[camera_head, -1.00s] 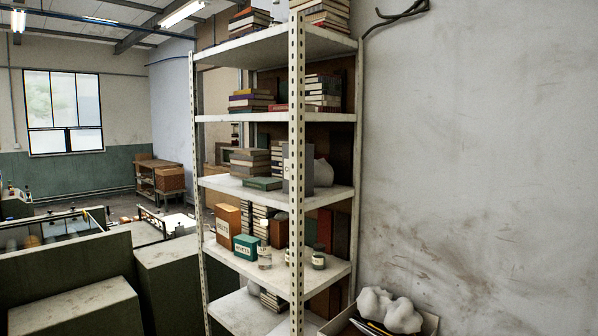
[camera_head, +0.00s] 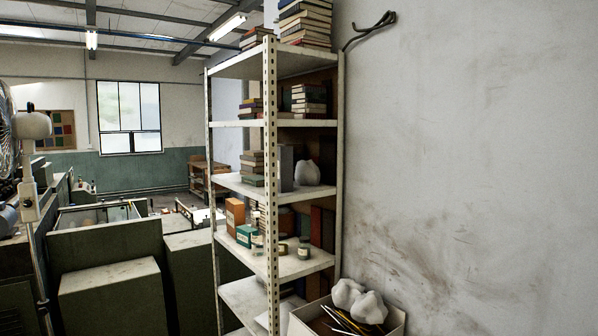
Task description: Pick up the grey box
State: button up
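A grey box (camera_head: 287,168) stands upright on the middle shelf (camera_head: 308,191) of a tall metal shelving unit. It is narrow and plain, behind and just right of the front post. A white lumpy object (camera_head: 307,173) sits to its right and a stack of books (camera_head: 252,167) to its left. The post hides part of the space left of the box. My gripper is not in view.
The perforated front post (camera_head: 271,220) stands before the shelves. An open carton (camera_head: 309,318) with white lumps and thin rods stands at the lower right, near the wall. Dark green machine cabinets (camera_head: 115,290) and a fan stand (camera_head: 34,215) fill the left.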

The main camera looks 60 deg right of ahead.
aim_at(285, 154)
jog(key=z, duration=0.75)
jog(key=i, duration=0.7)
